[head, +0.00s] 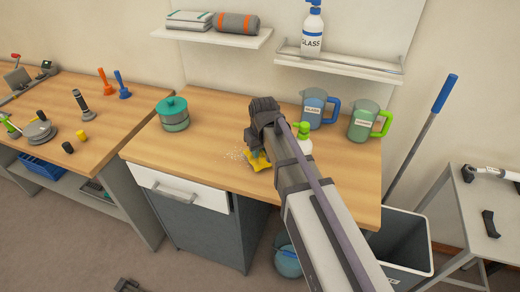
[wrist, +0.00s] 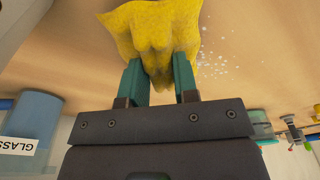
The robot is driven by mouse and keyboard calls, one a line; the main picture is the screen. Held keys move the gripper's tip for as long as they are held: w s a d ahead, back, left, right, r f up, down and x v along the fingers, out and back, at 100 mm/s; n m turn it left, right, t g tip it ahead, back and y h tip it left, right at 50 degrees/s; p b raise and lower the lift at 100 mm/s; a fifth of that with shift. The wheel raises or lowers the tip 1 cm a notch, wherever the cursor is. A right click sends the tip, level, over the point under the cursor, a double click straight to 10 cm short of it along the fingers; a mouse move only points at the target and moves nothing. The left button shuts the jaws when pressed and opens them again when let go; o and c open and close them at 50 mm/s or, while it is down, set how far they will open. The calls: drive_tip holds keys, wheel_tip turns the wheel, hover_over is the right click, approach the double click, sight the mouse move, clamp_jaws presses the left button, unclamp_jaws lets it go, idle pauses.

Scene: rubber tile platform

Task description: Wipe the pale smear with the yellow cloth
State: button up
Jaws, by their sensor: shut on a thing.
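The yellow cloth (wrist: 148,35) is bunched between the two teal fingers of my gripper (wrist: 158,80) in the wrist view. My gripper is shut on it, and the cloth spreads out over the wooden counter. In the head view the cloth (head: 259,163) shows at the tip of my gripper (head: 257,153), low over the counter. The pale smear (head: 238,154) is a patch of whitish specks just left of the cloth. In the wrist view the smear (wrist: 222,55) lies just right of the cloth. My arm hides part of the counter around the cloth.
A blue jug (head: 315,107), a green jug (head: 363,121) and a green-topped spray bottle (head: 304,140) stand right of my gripper. A shelf (head: 340,66) hangs above. The counter's front left is clear.

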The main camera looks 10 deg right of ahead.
sight(249, 153)
drive_tip(key=shift+r, duration=0.15)
drive_tip(key=shift+f+b, duration=0.9)
drive_tip(key=shift+w+a+r, duration=0.1)
drive_tip(key=shift+w+a, duration=0.35)
drive_tip(key=shift+a, duration=0.35)
drive_tip(key=shift+w+a+r, duration=0.1)
drive_tip(key=shift+w+a, duration=0.35)
drive_tip(key=shift+a, duration=0.35)
drive_tip(key=shift+w+a+f, duration=0.1)
drive_tip(key=shift+w+a, duration=0.25)
drive_tip(key=shift+a, duration=0.45)
drive_tip(key=shift+w+a+f, duration=0.1)
drive_tip(key=shift+w+a, duration=0.25)
drive_tip(key=shift+a, duration=0.45)
drive_tip(key=shift+s+d+r, duration=0.1)
drive_tip(key=shift+s+d, duration=0.2)
drive_tip(key=shift+d, duration=0.3)
drive_tip(key=shift+s+d+f, duration=0.1)
drive_tip(key=shift+s+d, duration=0.2)
drive_tip(key=shift+d, duration=0.35)
drive_tip(key=shift+s+d+r, duration=0.1)
drive_tip(key=shift+s+d, duration=0.2)
drive_tip(key=shift+d, duration=0.3)
drive_tip(key=shift+s+d, duration=0.4)
drive_tip(key=shift+d, duration=0.3)
drive_tip(key=shift+s+d, duration=0.35)
drive_tip(key=shift+d, duration=0.3)
